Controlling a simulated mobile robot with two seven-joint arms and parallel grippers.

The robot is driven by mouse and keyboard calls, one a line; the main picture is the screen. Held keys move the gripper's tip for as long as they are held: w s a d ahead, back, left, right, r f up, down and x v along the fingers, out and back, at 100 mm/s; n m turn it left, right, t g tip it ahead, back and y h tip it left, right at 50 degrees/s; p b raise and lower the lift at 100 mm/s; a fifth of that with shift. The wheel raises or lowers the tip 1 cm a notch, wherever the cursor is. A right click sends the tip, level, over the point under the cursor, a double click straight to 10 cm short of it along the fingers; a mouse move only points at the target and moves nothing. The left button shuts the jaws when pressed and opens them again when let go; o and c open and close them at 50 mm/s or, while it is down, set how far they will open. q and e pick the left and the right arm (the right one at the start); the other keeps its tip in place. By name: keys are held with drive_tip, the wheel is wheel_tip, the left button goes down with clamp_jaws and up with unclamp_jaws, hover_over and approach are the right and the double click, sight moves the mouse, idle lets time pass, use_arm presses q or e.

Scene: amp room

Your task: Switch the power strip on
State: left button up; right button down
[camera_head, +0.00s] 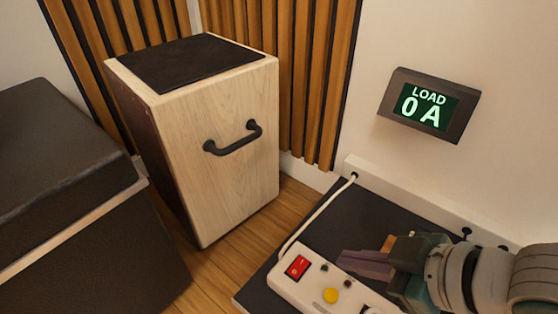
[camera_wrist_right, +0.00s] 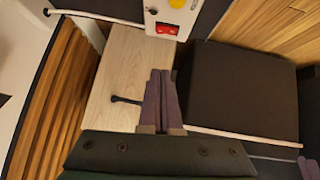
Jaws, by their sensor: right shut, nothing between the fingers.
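The white power strip (camera_head: 318,288) lies on a dark surface at the bottom of the head view, with a red rocker switch (camera_head: 297,267) at its left end and a yellow round button (camera_head: 330,295). The switch also shows at the top of the right wrist view (camera_wrist_right: 167,29). My right gripper (camera_head: 342,262) is shut and empty, its fingers pointing left above the strip, right of the switch and apart from it in the picture. In the right wrist view its closed fingers (camera_wrist_right: 160,75) point up toward the strip. My left gripper is not in view.
A wall display (camera_head: 425,106) reads "LOAD 0 A". A white cable (camera_head: 318,209) runs from the strip to the wall. A wooden box with a black handle (camera_head: 228,150) stands left, beside a black case (camera_head: 60,180). Dark bare surface (camera_head: 345,215) lies behind the strip.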

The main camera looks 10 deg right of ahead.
drive_tip(key=b, duration=1)
hover_over(298, 257)
drive_tip(key=s+d, duration=0.1)
drive_tip(key=s, duration=0.2)
wheel_tip(298, 257, down, 8)
drive_tip(key=shift+d+r, duration=0.1)
drive_tip(key=shift+r, duration=0.05)
drive_tip(key=shift+w+f+b, duration=0.25)
drive_tip(key=shift+f+b, duration=0.6)
drive_tip(key=shift+f, duration=0.2)
drive_tip(key=shift+s+d+f+b, duration=0.1)
drive_tip(key=shift+d+f+b, duration=0.1)
drive_tip(key=shift+f+b, duration=0.4)
